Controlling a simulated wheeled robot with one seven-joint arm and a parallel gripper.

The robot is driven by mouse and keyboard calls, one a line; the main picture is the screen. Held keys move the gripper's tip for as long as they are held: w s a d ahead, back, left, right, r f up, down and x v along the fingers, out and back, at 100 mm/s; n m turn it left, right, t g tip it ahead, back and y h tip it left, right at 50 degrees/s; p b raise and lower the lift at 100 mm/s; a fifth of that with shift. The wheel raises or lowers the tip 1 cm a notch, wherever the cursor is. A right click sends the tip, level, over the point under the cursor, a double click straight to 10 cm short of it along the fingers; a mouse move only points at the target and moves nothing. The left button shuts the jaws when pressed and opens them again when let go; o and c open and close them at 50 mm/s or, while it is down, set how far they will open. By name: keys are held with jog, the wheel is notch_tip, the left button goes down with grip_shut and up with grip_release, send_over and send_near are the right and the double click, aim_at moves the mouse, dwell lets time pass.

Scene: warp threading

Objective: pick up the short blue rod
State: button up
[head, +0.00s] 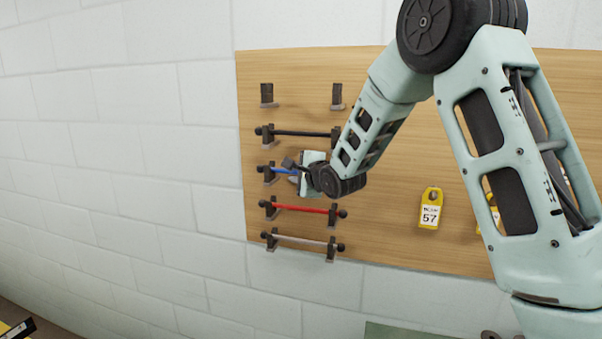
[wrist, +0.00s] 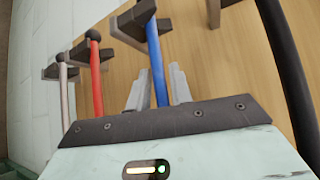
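The blue rod (head: 281,170) lies across a holder on the wooden board, its left end in a dark bracket (head: 268,174). My gripper (head: 293,172) is at the rod and hides its right part in the head view. In the wrist view, the blue rod (wrist: 157,70) runs between the two grey fingers of my gripper (wrist: 158,88). The fingers are apart, with a gap on each side of the rod. How deep the rod sits between them is hard to tell.
A black rod (head: 303,133) hangs above the blue one; a red rod (head: 300,209) and a grey rod (head: 300,239) hang below. An empty bracket pair (head: 267,95) is at the top. A yellow tag (head: 430,208) marked 57 is to the right.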

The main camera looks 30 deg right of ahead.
grip_shut()
jog(key=shift+r, duration=0.2)
